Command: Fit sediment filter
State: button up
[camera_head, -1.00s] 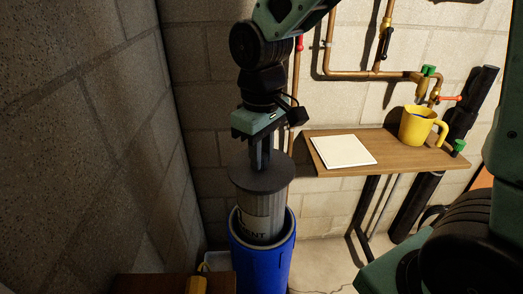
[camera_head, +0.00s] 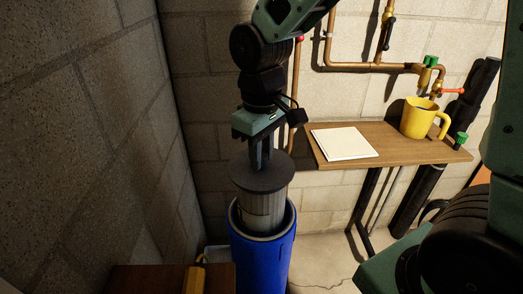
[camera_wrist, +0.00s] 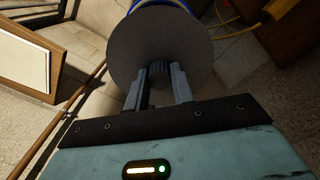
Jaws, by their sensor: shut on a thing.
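The sediment filter (camera_head: 262,207) is a pale pleated cylinder with a wide dark grey cap. It stands roughly upright, its lower part inside the open top of a blue housing (camera_head: 262,262) and hidden by it. My gripper (camera_head: 262,160) is above the cap and shut on the filter's top. In the wrist view the two fingers of my gripper (camera_wrist: 158,82) close on a dark ridged knob at the centre of the round grey cap (camera_wrist: 190,45). A bit of the blue housing shows beyond the cap at the top of that view.
A wooden shelf (camera_head: 400,150) on the right holds a white sheet (camera_head: 343,143) and a yellow jug (camera_head: 419,118). Copper pipes (camera_head: 350,68) with valves run along the back wall. A block wall (camera_head: 110,140) stands close on the left. A brown surface with a yellow object (camera_head: 196,278) is at the lower left.

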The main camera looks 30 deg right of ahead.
notch_tip(320, 180, down, 15)
jog(key=b, duration=0.9)
jog(key=shift+b, duration=0.3)
dwell(3.6)
jog(key=shift+f, duration=0.3)
jog(key=shift+f+b, duration=1.25)
jog(key=shift+f, duration=0.25)
jog(key=o, duration=1.1)
jog(key=shift+c, duration=0.2)
